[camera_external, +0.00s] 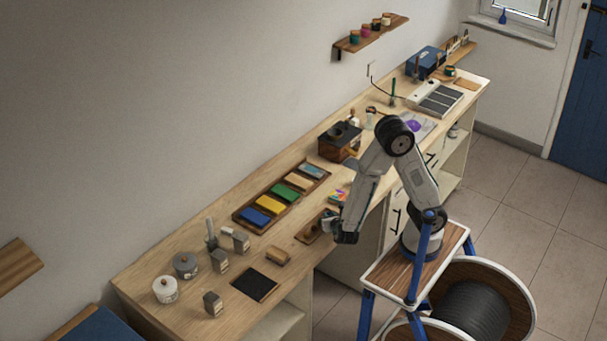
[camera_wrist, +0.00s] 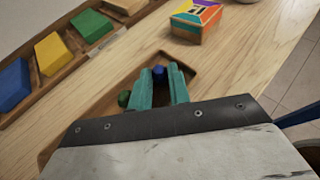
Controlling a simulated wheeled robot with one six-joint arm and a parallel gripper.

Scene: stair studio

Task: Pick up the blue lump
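The blue lump (camera_wrist: 159,71) is small, dark and rounded. In the wrist view it shows between the tips of my gripper's two teal fingers (camera_wrist: 159,84), near their far ends. The fingers stand apart with a gap between them, and I cannot tell whether either touches the lump. The lump lies in a shallow wooden tray (camera_wrist: 188,62), partly hidden by my gripper. A green lump (camera_wrist: 123,98) lies just left of the left finger. In the external view my gripper (camera_external: 334,228) is low over the small tray (camera_external: 306,236) at the bench's front edge; the blue lump is not distinguishable there.
A long wooden tray (camera_external: 241,224) of coloured blocks lies behind, including a blue block (camera_wrist: 12,85). A colourful box (camera_wrist: 195,20) stands beyond the small tray. A dark wooden box (camera_external: 340,147) is further along the bench. The bench between the trays is clear.

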